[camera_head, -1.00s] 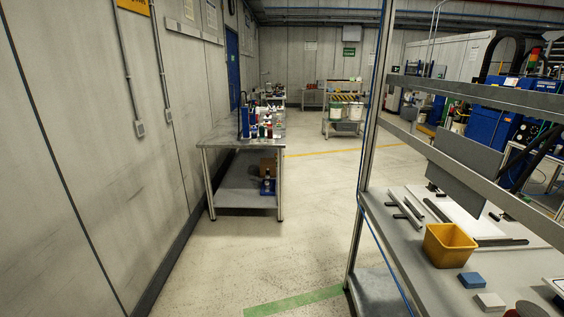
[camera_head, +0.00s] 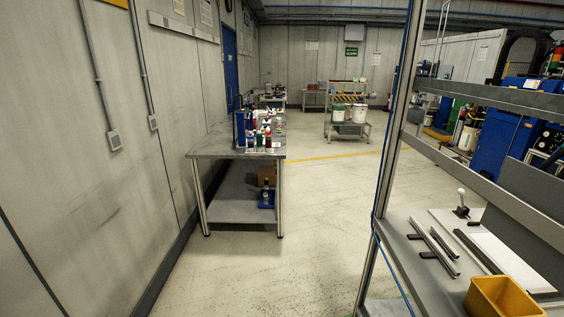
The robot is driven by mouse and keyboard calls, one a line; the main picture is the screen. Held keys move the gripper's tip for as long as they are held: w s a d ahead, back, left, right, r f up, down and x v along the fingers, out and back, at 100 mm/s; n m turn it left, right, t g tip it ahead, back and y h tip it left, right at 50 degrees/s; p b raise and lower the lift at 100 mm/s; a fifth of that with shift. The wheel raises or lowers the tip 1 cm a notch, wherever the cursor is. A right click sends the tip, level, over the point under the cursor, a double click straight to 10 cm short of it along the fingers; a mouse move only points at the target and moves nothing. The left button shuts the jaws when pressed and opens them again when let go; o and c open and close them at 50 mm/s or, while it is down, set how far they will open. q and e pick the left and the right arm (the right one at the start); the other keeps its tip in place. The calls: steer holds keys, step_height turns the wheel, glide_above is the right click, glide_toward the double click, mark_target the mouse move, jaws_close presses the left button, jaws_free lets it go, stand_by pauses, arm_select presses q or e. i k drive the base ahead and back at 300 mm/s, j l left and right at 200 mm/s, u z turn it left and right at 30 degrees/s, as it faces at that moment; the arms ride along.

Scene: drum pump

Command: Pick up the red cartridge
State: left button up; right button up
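A steel table (camera_head: 215,150) stands ahead, left of centre, with a cluster of small items on its far right part. Among them are small red items (camera_head: 267,137) next to white and dark ones. They are too small to tell whether one is the red cartridge. A blue upright object (camera_head: 240,128) stands at the left of the cluster. Neither of my grippers shows in the view.
A lower shelf (camera_head: 235,211) holds a blue item (camera_head: 266,197) and a brown box. At the right, a metal rack (camera_head: 392,150) with a workbench carries a yellow bin (camera_head: 503,297) and metal bars. Clear floor (camera_head: 310,215) lies between table and rack.

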mark_target(268, 134)
steer(key=i, duration=3.65)
steer(key=z, duration=0.45)
